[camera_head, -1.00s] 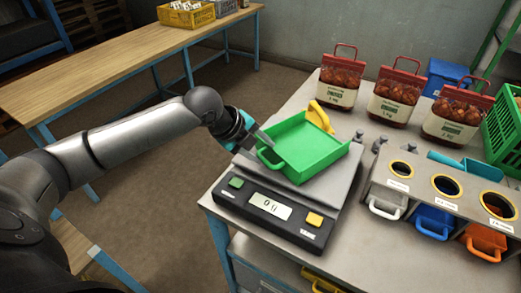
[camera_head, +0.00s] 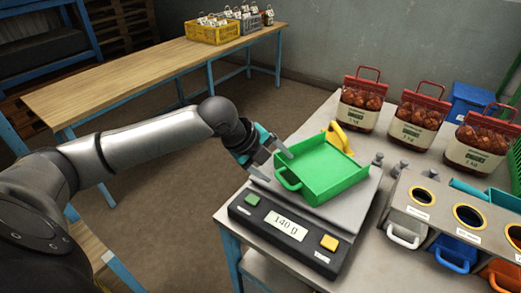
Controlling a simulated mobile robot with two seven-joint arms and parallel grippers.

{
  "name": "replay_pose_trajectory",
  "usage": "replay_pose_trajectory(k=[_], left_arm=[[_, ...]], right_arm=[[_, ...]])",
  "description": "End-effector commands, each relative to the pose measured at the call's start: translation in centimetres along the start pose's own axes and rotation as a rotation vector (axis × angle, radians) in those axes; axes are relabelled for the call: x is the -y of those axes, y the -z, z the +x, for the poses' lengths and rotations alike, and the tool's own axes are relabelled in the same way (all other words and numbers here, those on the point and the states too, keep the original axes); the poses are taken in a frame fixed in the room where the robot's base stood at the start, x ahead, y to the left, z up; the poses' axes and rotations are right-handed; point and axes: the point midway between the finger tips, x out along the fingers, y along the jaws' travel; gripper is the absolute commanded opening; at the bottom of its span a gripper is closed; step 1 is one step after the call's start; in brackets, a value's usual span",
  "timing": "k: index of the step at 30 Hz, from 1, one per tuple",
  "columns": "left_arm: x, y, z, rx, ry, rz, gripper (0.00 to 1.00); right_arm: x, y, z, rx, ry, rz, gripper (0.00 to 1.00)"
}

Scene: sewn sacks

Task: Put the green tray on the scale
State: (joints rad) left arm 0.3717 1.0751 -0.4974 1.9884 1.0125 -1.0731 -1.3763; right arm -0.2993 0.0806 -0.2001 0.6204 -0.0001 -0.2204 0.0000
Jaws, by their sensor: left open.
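The green tray (camera_head: 325,170) rests on the top plate of the scale (camera_head: 350,203), with its handle (camera_head: 289,180) toward the left. The scale's display (camera_head: 286,228) appears to read 140 g. My left gripper (camera_head: 272,165) is open beside the left edge of the tray, near the handle. Its fingers are apart and empty, and I cannot tell whether a fingertip touches the tray. My right gripper is not in view.
Several red-topped sacks (camera_head: 418,120) stand at the back of the table. A dispenser block with coloured scoops (camera_head: 455,252) is at the right. A yellow handled thing (camera_head: 339,136) is behind the tray. A wooden bench (camera_head: 130,82) stands at the far left.

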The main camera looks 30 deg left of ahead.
Motion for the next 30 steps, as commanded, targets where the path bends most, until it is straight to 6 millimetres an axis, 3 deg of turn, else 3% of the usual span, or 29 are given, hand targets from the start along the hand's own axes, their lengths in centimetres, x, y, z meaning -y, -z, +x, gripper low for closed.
replay_pose_trajectory(k=[6,15,21,30], left_arm=[[0.0,0.0,-4.1,0.003,-0.004,0.003,0.81],[-0.1,-0.1,-8.0,0.004,-0.004,0.001,0.81],[0.0,0.0,-9.2,0.001,-0.002,-0.001,0.81],[0.0,0.1,-9.6,-0.001,-0.001,-0.001,0.81]], right_arm=[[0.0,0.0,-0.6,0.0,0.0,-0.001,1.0],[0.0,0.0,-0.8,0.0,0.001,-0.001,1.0],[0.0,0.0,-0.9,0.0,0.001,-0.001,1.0],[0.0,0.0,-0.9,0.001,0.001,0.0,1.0]])
